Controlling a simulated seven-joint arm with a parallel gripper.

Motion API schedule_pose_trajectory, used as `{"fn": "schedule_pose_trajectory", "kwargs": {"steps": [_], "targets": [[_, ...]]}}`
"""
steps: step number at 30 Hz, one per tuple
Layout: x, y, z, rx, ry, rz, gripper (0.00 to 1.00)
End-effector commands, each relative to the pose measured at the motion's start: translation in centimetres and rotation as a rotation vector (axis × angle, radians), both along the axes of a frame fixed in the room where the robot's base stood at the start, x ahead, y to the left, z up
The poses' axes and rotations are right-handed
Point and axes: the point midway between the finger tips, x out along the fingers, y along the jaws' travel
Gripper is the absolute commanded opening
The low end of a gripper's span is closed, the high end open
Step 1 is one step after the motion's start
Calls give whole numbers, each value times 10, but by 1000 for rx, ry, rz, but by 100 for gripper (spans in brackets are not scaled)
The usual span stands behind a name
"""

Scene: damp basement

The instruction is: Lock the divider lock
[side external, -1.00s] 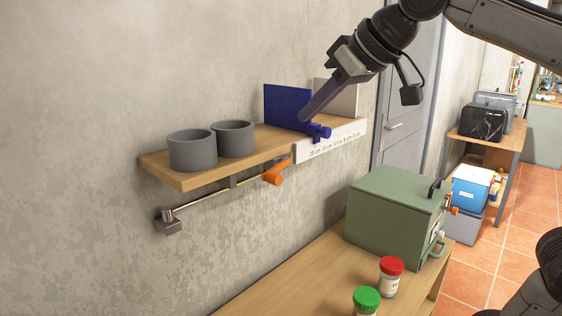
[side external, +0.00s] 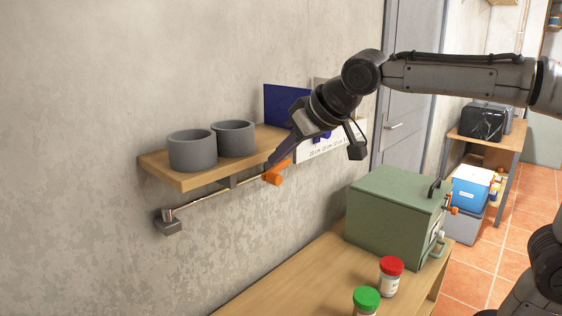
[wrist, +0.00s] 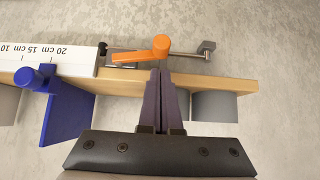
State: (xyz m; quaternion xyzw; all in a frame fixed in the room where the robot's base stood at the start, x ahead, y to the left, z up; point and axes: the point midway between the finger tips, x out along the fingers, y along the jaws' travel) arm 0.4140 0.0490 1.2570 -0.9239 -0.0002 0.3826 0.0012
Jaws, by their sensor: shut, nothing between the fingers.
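The blue divider (side external: 286,103) stands on the wooden shelf. Its blue lock piece (side external: 321,136) at the front edge, by the ruler strip, is partly hidden by my arm. In the wrist view the divider (wrist: 70,115) and its lock knob (wrist: 36,78) are at the left, clear of my fingers. My gripper (side external: 272,162) is shut and empty at the shelf's front edge, close by the orange handle (side external: 274,177). In the wrist view the closed fingertips (wrist: 160,72) are just below the orange handle (wrist: 142,54); I cannot tell whether they touch it.
Two grey cups (side external: 192,152) stand on the shelf's left part (side external: 183,182). A metal rod (side external: 205,198) runs under it. The white ruler strip (side external: 312,154) is along the front edge. A green box (side external: 390,222) and red-lidded and green-lidded jars (side external: 391,276) stand on the bench below.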

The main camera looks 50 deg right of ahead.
Motion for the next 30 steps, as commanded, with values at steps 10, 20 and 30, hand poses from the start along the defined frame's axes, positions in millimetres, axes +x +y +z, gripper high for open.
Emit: {"fn": "schedule_pose_trajectory", "kwargs": {"steps": [10,20,30], "targets": [[0,0,-17,1,0,1,0],[0,1,-17,-5,0,1,0],[0,3,-21,-66,0,1,0]]}}
